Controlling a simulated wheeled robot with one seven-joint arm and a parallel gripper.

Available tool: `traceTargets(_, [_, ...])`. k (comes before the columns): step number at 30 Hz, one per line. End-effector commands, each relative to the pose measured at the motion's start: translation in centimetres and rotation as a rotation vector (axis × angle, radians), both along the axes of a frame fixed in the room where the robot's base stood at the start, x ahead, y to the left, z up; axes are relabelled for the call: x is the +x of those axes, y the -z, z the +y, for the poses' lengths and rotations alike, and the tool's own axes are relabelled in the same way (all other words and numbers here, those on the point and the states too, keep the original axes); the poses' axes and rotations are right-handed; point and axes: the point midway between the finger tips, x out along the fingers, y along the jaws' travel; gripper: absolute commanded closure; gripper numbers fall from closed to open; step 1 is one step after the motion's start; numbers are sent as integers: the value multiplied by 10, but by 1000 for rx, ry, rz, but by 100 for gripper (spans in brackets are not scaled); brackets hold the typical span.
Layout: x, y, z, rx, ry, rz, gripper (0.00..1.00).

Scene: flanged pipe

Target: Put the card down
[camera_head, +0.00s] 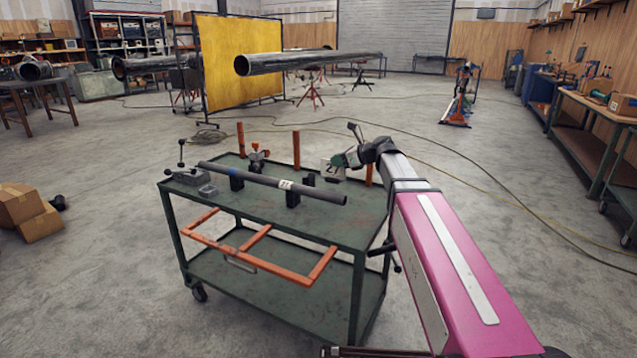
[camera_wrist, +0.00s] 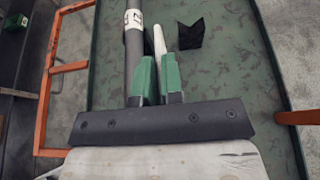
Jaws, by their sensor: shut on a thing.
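The card shows as a thin pale strip (camera_wrist: 159,40) seen nearly edge-on between my green fingertips in the wrist view. My gripper (camera_wrist: 158,68) is shut on it. In the head view my gripper (camera_head: 343,160) is over the right part of the green cart's top (camera_head: 345,215), behind the grey pipe. The card (camera_head: 328,171) looks small and pale there, beside the fingertips. Whether its lower edge touches the cart top cannot be told. The fingers hide part of it.
The grey pipe (camera_head: 270,182) with a white label lies on black blocks, close to my fingers; it also shows in the wrist view (camera_wrist: 134,45). A black block (camera_wrist: 190,33) stands right of the card. Orange posts (camera_head: 297,150) rise along the cart's back edge.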

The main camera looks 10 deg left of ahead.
Motion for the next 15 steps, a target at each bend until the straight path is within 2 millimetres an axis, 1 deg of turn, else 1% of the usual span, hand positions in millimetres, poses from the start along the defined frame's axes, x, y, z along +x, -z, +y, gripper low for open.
traceTargets(1, [11, 7, -8, 0, 2, 2, 100])
traceTargets(9, [50, 38, -45, 0, 1, 1, 100])
traceTargets(12, [61, 48, -56, 1, 0, 0, 100])
traceTargets(15, [67, 54, -63, 1, -1, 1, 100])
